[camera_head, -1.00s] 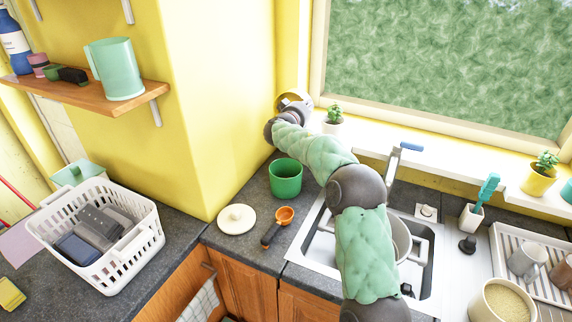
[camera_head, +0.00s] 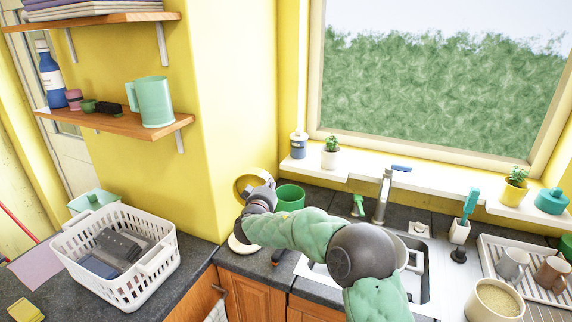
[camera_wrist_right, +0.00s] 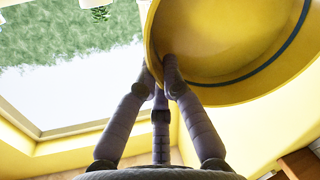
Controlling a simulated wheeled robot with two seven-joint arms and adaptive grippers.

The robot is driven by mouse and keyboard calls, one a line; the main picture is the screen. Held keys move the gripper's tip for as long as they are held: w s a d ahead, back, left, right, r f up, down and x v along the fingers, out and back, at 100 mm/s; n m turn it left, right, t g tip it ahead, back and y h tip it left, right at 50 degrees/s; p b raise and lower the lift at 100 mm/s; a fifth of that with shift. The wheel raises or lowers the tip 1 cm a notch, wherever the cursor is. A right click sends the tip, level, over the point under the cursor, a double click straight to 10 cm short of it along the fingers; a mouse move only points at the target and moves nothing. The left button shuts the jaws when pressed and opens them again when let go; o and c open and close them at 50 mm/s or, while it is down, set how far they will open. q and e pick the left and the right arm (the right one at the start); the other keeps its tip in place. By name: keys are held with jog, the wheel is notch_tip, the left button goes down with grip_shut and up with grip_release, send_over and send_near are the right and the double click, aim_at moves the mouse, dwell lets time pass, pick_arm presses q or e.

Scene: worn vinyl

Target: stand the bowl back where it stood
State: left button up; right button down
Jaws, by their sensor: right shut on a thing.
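The yellow bowl (camera_wrist_right: 215,50) with a dark blue line inside fills the upper right of the right wrist view. My right gripper (camera_wrist_right: 165,75) is shut on its rim. In the head view, the bowl (camera_head: 243,181) shows as a yellow rim beside my right gripper (camera_head: 262,190), in front of the yellow wall corner and left of the green pot (camera_head: 291,197). It looks tilted and held above the counter; the gripper hides part of it. My left gripper is not in view.
A cream lid (camera_head: 238,244) lies on the counter below my right wrist, partly hidden by it. A white basket (camera_head: 150,285) stands at left. The sink (camera_head: 425,285) is at right, partly behind my arm. A bottle (camera_head: 299,144) and plant (camera_head: 331,153) stand on the sill.

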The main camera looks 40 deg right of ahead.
jog(key=s+a+f+n+t+y, duration=0.1)
jog(key=a+f, duration=0.4)
jog(key=a, duration=0.5)
jog(key=s+a+f+n+t+y, duration=0.2)
jog(key=s+a+f+n+y, duration=0.1)
jog(key=a, duration=0.7)
jog(key=s+a+f+n+t+y, duration=0.2)
jog(key=s+a+f+y, duration=0.2)
jog(key=s+a+f, duration=0.3)
jog(key=a, duration=0.3)
jog(key=shift+s+a+f, duration=0.15)
jog(key=shift+s+a, duration=0.1)
jog(key=shift+a, duration=0.05)
